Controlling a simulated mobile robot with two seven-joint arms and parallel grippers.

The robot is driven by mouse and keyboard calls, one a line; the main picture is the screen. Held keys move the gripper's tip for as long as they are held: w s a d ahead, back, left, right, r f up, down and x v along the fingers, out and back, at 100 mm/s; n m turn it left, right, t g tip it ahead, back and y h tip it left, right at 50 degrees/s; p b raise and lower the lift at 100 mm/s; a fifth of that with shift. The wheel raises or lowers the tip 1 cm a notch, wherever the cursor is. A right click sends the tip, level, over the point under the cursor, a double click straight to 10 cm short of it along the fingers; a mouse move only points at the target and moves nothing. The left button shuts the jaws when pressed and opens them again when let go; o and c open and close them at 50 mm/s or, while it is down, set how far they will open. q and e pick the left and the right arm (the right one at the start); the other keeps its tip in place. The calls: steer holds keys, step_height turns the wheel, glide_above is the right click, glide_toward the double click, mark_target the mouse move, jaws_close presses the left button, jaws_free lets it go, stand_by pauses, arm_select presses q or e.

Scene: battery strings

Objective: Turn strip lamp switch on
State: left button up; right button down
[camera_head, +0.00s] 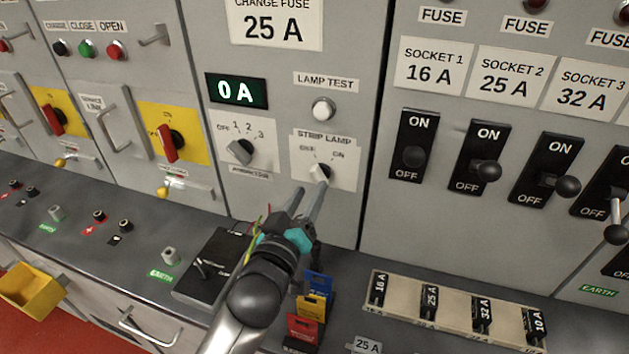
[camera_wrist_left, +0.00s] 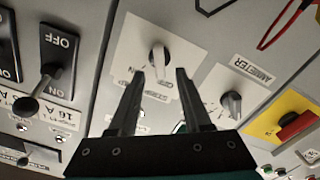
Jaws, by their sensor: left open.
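The strip lamp switch (camera_head: 320,172) is a small light grey rotary knob on a white plate labelled STRIP LAMP. OFF is printed at its left and ON at its right; I cannot tell its exact setting. It also shows in the left wrist view (camera_wrist_left: 158,57), where the picture is turned over. My left gripper (camera_head: 310,190) is open and empty, reaching up towards the switch from below. In the left wrist view its fingertips (camera_wrist_left: 160,78) lie on either side of the knob's line, and the knob shows just beyond them. My right gripper is not in view.
The ammeter knob (camera_head: 241,151) is left of the switch and the lamp test button (camera_head: 323,109) above it. Socket levers (camera_head: 488,170) are to the right. A black box (camera_head: 215,262), coloured cards (camera_head: 314,305) and a fuse tray (camera_head: 455,335) occupy the ledge below.

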mark_target(316, 180)
arm_select(q)
steer(key=shift+x, duration=2)
steer(key=shift+c, duration=0.4)
jaws_close()
